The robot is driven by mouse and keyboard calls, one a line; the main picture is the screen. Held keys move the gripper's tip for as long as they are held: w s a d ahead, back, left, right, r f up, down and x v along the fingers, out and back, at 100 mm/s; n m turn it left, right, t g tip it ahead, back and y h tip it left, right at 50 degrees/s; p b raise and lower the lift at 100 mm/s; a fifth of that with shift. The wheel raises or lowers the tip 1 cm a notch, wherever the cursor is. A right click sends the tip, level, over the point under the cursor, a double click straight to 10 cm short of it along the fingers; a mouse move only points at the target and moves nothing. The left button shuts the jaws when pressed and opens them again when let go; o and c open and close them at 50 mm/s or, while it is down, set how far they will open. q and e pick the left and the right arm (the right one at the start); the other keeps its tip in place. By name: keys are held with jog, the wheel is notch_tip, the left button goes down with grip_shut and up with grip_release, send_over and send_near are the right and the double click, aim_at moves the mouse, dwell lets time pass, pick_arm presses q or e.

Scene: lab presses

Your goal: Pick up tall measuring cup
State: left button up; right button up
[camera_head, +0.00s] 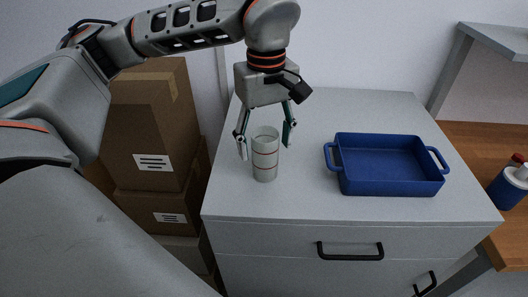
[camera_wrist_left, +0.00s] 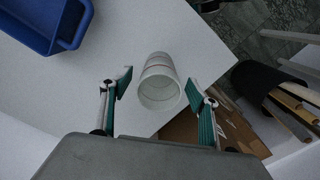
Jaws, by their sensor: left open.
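The tall measuring cup (camera_head: 265,156) is a pale, see-through cylinder with reddish lines. It stands upright on the grey cabinet top near its left side. My left gripper (camera_head: 266,146) points down over the cup in the head view, open, with one finger on each side of it. In the left wrist view the cup (camera_wrist_left: 159,84) shows its open mouth between and a little beyond the two open fingers of my gripper (camera_wrist_left: 160,88). The fingers look apart from the cup. My right gripper is in neither view.
A blue tray (camera_head: 391,190) with two handles sits on the cabinet top (camera_head: 300,203), right of the cup. Cardboard boxes (camera_head: 152,140) are stacked left of the cabinet. A brown bench with bottles (camera_head: 512,184) is at the right. The cabinet top's front is clear.

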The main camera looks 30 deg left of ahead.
aim_at(265, 160)
pick_arm(q)
jog(key=shift+w+a+f, duration=0.1)
jog(key=shift+f, duration=2.8)
jog(key=c, duration=1.2)
